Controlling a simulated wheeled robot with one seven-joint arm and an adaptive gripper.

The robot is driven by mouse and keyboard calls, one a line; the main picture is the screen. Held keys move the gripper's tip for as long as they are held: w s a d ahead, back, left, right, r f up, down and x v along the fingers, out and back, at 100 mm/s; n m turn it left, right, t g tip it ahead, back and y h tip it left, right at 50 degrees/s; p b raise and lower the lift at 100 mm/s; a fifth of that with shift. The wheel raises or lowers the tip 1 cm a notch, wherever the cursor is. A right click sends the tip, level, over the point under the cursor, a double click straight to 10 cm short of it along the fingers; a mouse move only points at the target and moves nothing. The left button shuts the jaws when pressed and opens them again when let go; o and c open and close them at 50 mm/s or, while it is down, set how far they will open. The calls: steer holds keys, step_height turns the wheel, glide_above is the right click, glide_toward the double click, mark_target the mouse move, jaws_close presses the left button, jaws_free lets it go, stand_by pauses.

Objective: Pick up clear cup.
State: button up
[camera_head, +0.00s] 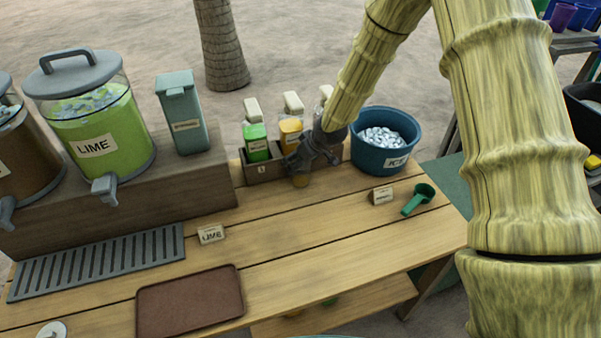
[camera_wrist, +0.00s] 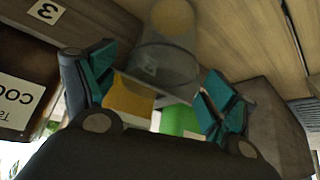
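The clear cup (camera_wrist: 165,65) is see-through and stands out in the wrist view between my two fingers, its round tan-looking base (camera_wrist: 172,17) pointing to the top of the picture. My gripper (camera_wrist: 160,85) has its teal fingers apart, one on each side of the cup near its rim. I cannot tell whether the fingers press on it. In the head view my gripper (camera_head: 301,165) is low over the back of the wooden counter, in front of the bottle holder. A small orange-tan round patch (camera_head: 300,181) shows just under it, probably the cup's base. The rest of the cup is hidden there.
A green bottle (camera_head: 257,143) and a yellow bottle (camera_head: 290,131) stand close behind my gripper. The blue ice bucket (camera_head: 374,157) is just right. A green scoop (camera_head: 420,198), small cards and a brown tray (camera_head: 190,304) lie on the counter. The lime dispenser (camera_head: 95,125) is left.

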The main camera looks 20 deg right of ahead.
steer(key=c, duration=1.1)
steer(key=shift+c, duration=0.2)
